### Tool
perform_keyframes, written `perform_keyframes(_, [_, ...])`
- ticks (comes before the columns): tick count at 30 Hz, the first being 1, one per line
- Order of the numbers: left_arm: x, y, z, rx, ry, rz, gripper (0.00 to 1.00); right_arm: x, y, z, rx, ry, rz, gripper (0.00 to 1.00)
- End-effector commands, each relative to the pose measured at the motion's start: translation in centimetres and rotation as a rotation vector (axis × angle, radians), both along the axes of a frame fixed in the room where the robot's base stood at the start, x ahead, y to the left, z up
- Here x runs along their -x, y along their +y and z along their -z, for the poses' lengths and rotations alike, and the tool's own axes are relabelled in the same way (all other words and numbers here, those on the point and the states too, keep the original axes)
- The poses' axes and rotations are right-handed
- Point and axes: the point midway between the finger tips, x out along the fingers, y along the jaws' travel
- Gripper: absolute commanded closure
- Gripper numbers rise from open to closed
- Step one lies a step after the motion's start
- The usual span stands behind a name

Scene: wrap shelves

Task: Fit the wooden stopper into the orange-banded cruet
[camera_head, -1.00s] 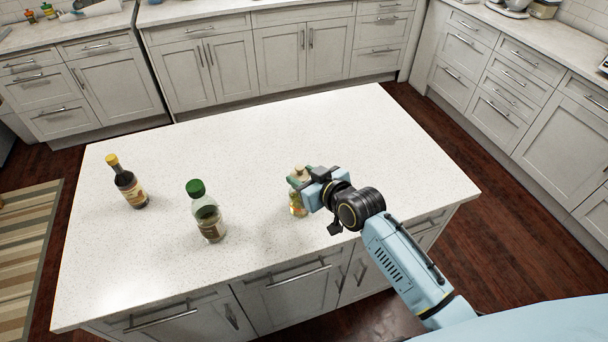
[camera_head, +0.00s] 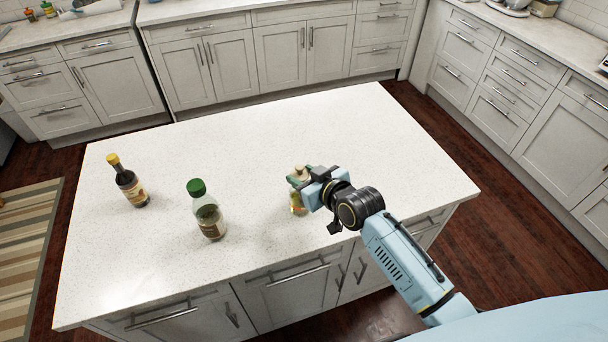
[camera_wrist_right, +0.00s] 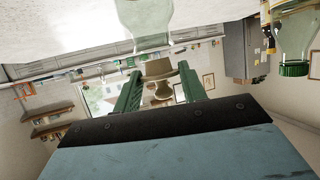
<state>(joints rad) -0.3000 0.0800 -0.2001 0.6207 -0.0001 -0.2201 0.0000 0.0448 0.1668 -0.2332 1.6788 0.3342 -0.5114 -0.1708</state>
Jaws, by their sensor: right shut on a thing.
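The cruet (camera_head: 298,207), clear glass with a yellowish body and a hint of orange, stands upright near the front edge of the island. My right gripper (camera_head: 306,178) is at its top, shut on the pale wooden stopper (camera_head: 299,171). In the right wrist view, which looks upside down, the stopper (camera_wrist_right: 160,69) sits between the green finger pads (camera_wrist_right: 161,90). The cruet's glass neck (camera_wrist_right: 152,38) is in line with the stopper and very close to it. I cannot tell whether the stopper is inside the mouth. My left gripper is not in view.
A green-capped bottle (camera_head: 208,216) stands left of the cruet on the white island top (camera_head: 250,140). A dark bottle with a yellow cap (camera_head: 130,186) stands farther left. The back and right of the island top are clear.

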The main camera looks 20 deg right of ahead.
Motion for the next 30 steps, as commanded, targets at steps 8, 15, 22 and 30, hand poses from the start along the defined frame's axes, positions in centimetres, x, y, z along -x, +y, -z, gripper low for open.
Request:
perform_keyframes(8, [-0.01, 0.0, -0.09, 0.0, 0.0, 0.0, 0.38, -0.01, -0.03, -0.04, 0.0, 0.0, 0.0, 0.8])
perform_keyframes(15, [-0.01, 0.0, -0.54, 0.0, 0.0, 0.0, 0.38, -0.02, -0.03, -0.09, 0.0, -0.001, 0.0, 0.8])
perform_keyframes(22, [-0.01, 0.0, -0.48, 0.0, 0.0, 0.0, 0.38, -0.02, -0.04, -0.02, 0.0, -0.001, 0.0, 0.8])
perform_keyframes(30, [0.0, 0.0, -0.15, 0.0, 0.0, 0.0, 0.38, -0.02, -0.03, 0.43, 0.0, 0.0, 0.0, 0.8])
